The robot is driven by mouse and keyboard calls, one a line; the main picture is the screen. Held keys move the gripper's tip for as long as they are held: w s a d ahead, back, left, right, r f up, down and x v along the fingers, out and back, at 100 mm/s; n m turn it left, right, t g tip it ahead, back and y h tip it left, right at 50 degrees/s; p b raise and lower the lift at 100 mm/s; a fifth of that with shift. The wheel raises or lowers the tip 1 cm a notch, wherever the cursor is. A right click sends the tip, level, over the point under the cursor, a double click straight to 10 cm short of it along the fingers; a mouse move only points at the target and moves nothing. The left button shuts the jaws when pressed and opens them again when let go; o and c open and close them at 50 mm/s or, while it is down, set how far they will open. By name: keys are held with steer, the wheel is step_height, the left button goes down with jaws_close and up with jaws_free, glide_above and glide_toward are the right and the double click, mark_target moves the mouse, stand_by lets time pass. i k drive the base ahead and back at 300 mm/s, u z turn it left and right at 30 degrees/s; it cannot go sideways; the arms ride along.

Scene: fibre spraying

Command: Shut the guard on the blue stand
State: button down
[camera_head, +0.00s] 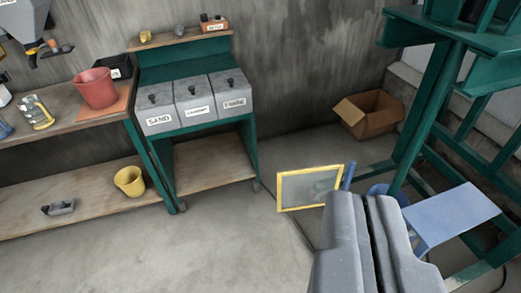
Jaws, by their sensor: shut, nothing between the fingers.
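The guard (311,187) is a see-through panel in a yellow frame. It stands out to the left of a short blue post (348,177), at an open angle. The blue stand (452,214) shows a light blue top at the lower right; its lower part and the link to the post are largely hidden behind my gripper. My gripper (364,202) is shut and empty at the lower middle right. In the picture its tips lie just right of and below the guard; I cannot tell the gap in depth.
A green steel frame (425,110) rises at the right behind the stand. A cardboard box (370,115) lies by the back wall. A bench with grey lidded bins (195,103) and a wooden shelf (85,208) with a yellow bucket (130,181) stand left. The concrete floor at lower left is clear.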

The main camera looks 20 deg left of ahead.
mark_target(340, 167)
steer(key=z, duration=0.1)
steer(key=i, duration=1.2)
steer(key=z, duration=0.55)
